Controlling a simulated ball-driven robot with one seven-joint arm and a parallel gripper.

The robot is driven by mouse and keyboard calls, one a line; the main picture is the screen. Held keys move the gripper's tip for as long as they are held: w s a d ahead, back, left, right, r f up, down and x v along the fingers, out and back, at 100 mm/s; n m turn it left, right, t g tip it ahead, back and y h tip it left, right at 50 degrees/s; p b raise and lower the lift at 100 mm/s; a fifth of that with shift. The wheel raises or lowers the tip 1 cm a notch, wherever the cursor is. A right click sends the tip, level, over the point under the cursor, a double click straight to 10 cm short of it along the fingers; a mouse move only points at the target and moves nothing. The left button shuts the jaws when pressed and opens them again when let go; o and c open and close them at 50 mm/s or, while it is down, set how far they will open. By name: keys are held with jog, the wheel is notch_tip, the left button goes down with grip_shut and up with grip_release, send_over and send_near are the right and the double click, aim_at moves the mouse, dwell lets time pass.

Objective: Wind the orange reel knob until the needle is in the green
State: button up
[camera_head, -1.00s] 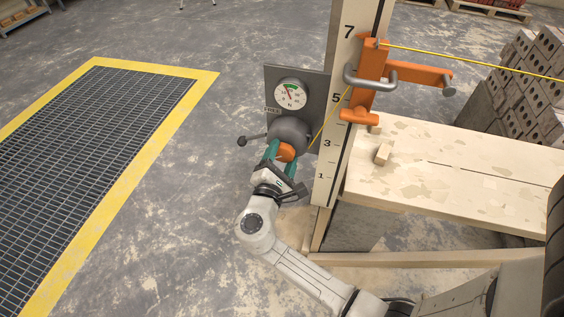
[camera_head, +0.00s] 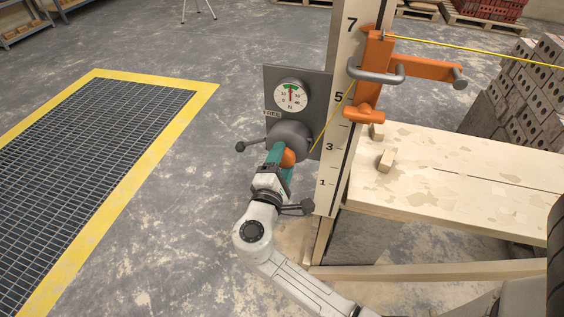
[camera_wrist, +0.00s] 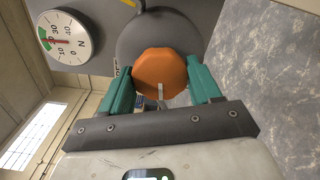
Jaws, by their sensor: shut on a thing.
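The orange reel knob (camera_head: 288,158) sits on the front of the grey reel drum (camera_head: 290,133). My gripper (camera_head: 282,163) has its teal fingers on either side of the knob and is shut on it. In the wrist view the knob (camera_wrist: 160,72) is between the two fingers. The round white gauge (camera_head: 290,100) is on the grey plate above the reel. Its red needle points nearly straight up and appears to lie within the green arc at the top. The gauge also shows in the wrist view (camera_wrist: 65,38), turned sideways.
A grey ball-ended lever (camera_head: 240,146) sticks out left of the reel, near a FREE label (camera_head: 272,112). A yellow line (camera_head: 450,48) runs from the orange bracket (camera_head: 375,70) on the numbered post (camera_head: 335,130).

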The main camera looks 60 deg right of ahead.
jog(key=o, duration=1.1)
jog(key=shift+c, duration=0.2)
jog(key=v, duration=1.1)
